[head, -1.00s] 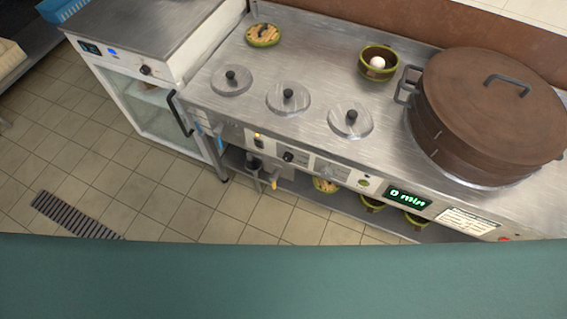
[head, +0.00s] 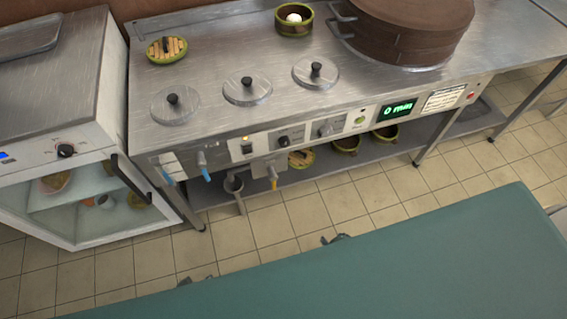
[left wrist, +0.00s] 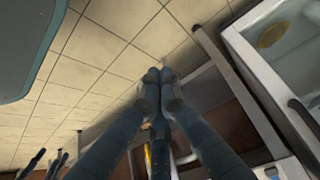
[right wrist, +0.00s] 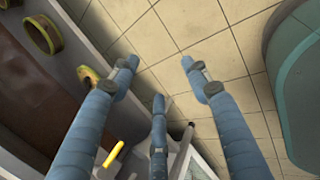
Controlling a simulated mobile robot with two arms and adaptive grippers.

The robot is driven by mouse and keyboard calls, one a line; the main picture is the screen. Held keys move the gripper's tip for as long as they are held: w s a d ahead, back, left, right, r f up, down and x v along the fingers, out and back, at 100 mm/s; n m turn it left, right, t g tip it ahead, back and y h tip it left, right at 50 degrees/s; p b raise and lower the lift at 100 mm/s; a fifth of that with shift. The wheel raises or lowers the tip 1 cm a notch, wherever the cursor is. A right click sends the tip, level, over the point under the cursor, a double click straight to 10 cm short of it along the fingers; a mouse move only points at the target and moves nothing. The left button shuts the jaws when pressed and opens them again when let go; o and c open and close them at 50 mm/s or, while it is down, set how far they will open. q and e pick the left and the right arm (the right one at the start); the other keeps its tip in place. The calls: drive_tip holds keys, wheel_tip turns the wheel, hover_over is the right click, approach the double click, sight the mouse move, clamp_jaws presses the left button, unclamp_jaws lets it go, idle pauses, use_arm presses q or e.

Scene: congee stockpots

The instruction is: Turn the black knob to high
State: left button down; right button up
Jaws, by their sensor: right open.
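My right gripper (head: 337,240) shows only as dark tips above the teal surface's edge, below and apart from the panel. In the right wrist view (right wrist: 160,68) its fingers are spread and empty. My left gripper (left wrist: 158,74) has its fingertips together with nothing visible between them. Only small dark bits show near the teal edge at lower left in the head view.
The counter (head: 215,70) bears several lids and a large brown pot (head: 400,35). Taps with blue and yellow levers (head: 272,182) stick out below the panel. A white glass-fronted cabinet (head: 60,95) has another black knob (head: 66,150). Tiled floor (head: 300,215) lies between counter and teal surface.

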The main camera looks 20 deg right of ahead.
drive_tip(key=w+a+r+n+t+b, duration=0.1)
drive_tip(key=w+a+n+t+b, duration=0.15)
drive_tip(key=w+n+b, duration=0.5)
use_arm(q)
drive_tip(key=w+d+r+t+h+b, duration=0.1)
drive_tip(key=w+d+r+t+b, duration=0.2)
drive_tip(key=w+r, duration=0.4)
drive_tip(key=w+d+r+t+h+b, duration=0.1)
drive_tip(key=w+r+t+b, duration=0.25)
drive_tip(key=w+b, duration=0.45)
use_arm(e)
drive_tip(key=n+t+b, duration=0.7)
drive_tip(key=n+t, duration=0.3)
drive_tip(key=n, duration=0.8)
approach(285, 145)
drive_tip(key=w, duration=0.2)
drive_tip(key=w+b, duration=0.1)
drive_tip(key=w, duration=0.4)
drive_tip(key=shift+w+d+f, duration=0.15)
drive_tip(key=shift+w+d, duration=0.2)
use_arm(q)
wheel_tip(285, 145, up, 27)
drive_tip(key=d+t+h, duration=0.2)
drive_tip(key=t, duration=0.7)
drive_tip(key=shift+w+f+t+h, duration=0.15)
drive_tip(key=shift+w+t+h, duration=0.15)
drive_tip(key=shift+w+t, duration=0.05)
use_arm(e)
drive_tip(key=shift+w, duration=0.4)
drive_tip(key=c, duration=1.1)
